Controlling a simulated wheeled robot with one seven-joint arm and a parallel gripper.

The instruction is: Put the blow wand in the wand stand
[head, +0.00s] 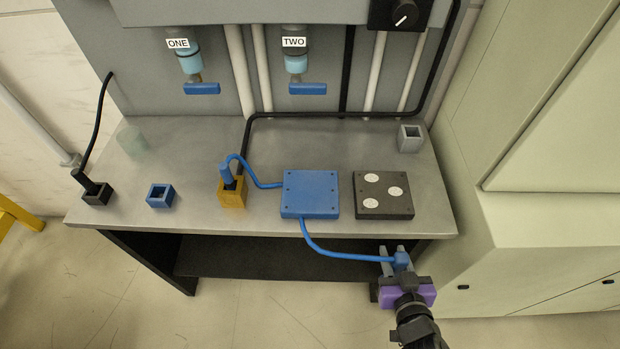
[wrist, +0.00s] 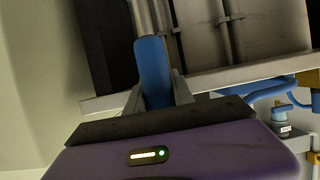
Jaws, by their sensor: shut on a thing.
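My gripper (head: 394,258) is in front of the bench's front right edge, shut on the blow wand (head: 402,260). In the wrist view, the wand's blue handle (wrist: 153,72) sits between my gripper's fingers (wrist: 157,92), with a grey metal tube extending past it. A blue hose (head: 335,252) runs from the wand to the flat blue box (head: 310,194). An open, empty-looking grey square holder (head: 410,139) stands at the back right of the bench; an open blue square holder (head: 160,195) stands at left. I cannot tell for certain which is the wand stand.
A yellow holder (head: 231,194) has a blue-hosed piece in it. A black holder (head: 96,194) with a cable stands at far left. A dark box with white discs (head: 383,196) lies near the right edge. A pale cabinet (head: 560,240) stands right of the bench (head: 270,145).

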